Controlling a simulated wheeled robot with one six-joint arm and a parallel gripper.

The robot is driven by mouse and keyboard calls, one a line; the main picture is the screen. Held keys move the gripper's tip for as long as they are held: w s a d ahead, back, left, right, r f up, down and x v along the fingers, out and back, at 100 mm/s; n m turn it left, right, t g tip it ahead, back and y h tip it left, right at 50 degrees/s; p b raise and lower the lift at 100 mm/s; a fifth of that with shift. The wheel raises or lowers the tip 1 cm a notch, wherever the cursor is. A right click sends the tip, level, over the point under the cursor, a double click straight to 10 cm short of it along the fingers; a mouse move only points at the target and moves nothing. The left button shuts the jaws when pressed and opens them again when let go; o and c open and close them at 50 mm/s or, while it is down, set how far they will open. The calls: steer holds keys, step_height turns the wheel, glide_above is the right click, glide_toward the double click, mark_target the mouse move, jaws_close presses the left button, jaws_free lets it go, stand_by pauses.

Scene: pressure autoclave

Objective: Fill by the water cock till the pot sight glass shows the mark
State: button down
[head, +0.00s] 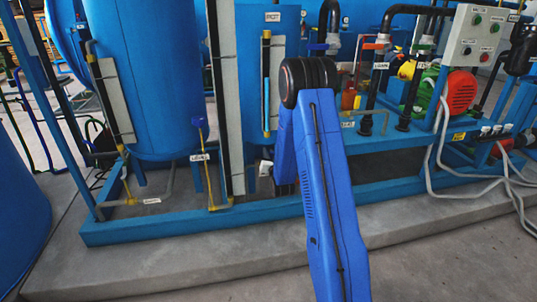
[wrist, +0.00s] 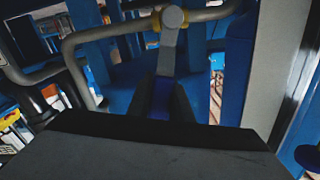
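The pot (head: 285,60) is the blue vessel labelled POT in the head view. Its sight glass (head: 266,98) is an upright tube with yellow end fittings. The tube is dark above and light blue in its lower half; I cannot make out the mark. In the wrist view a valve (wrist: 172,17) with yellow collars sits on a grey pipe, and its lever (wrist: 168,52) ends in a blue grip. My gripper (wrist: 162,100) has its dark fingers closed against both sides of that grip. I cannot read a label on this valve. In the head view my arm hides the gripper.
A larger blue tank (head: 145,75) with its own gauge stands at left. A blue base frame (head: 150,225) runs along the concrete plinth. A grey control box (head: 474,38) and red motor (head: 461,92) are at right.

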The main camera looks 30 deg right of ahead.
steer(key=shift+w+a+r+n, duration=0.1)
steer(key=shift+a+n, duration=0.45)
steer(key=shift+n, duration=0.15)
steer(key=c, duration=1.6)
jaws_free()
